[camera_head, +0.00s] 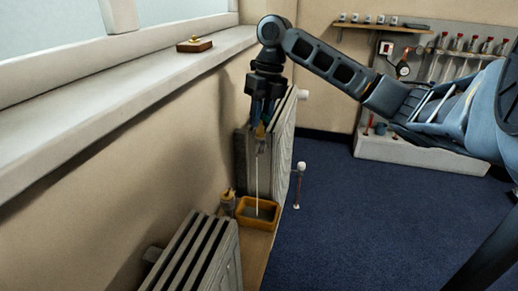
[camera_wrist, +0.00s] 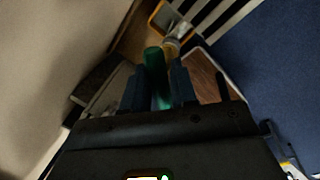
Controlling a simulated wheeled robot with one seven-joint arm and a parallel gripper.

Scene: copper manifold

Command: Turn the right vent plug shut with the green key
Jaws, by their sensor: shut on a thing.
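My gripper (camera_head: 262,118) points down at the wall-side end of the far radiator (camera_head: 283,140). It is shut on the green key (camera_wrist: 155,68), whose handle shows between the fingers in the wrist view. In the head view the key is a small teal patch by the fingertips. A small brass-coloured part (camera_head: 260,131) shows just below the fingers; I cannot tell whether the key sits on the vent plug, which is mostly hidden. A thin pale stream (camera_head: 257,180) runs from there down into a yellow tray (camera_head: 242,221).
A small yellowish bottle (camera_head: 228,200) stands left of the tray. A near radiator (camera_head: 200,258) is at the bottom. The window sill (camera_head: 120,85) runs along the left with a small brass item on a wooden block (camera_head: 194,45).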

